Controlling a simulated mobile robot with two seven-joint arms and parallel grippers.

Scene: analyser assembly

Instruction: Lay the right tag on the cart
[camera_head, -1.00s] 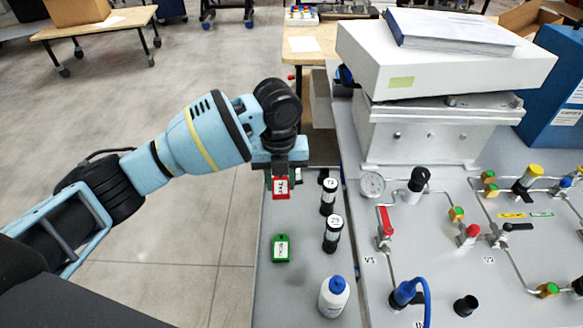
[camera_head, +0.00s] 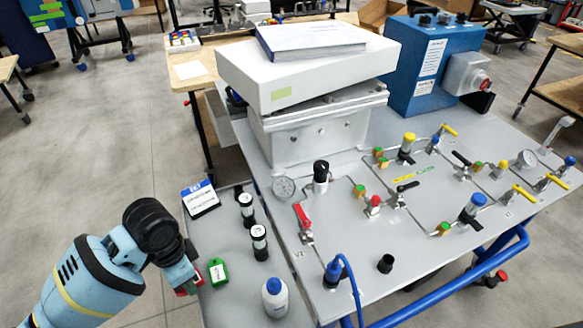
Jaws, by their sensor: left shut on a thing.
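My left gripper (camera_head: 188,279) is at the lower left, shut on a red tag (camera_head: 187,290), of which only a small part shows beside the fingers. It is at the left edge of the grey cart top (camera_head: 225,225). A green tag (camera_head: 218,271) with a white label lies on the cart just right of the gripper. The gap between the red tag and the cart top cannot be told. My right gripper is not in view.
Two black-and-white cylinders (camera_head: 259,242) and a white bottle with a blue cap (camera_head: 275,297) stand on the cart. A blue-and-white card (camera_head: 200,198) is at its far end. The valve panel (camera_head: 400,230) with pipes is to the right.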

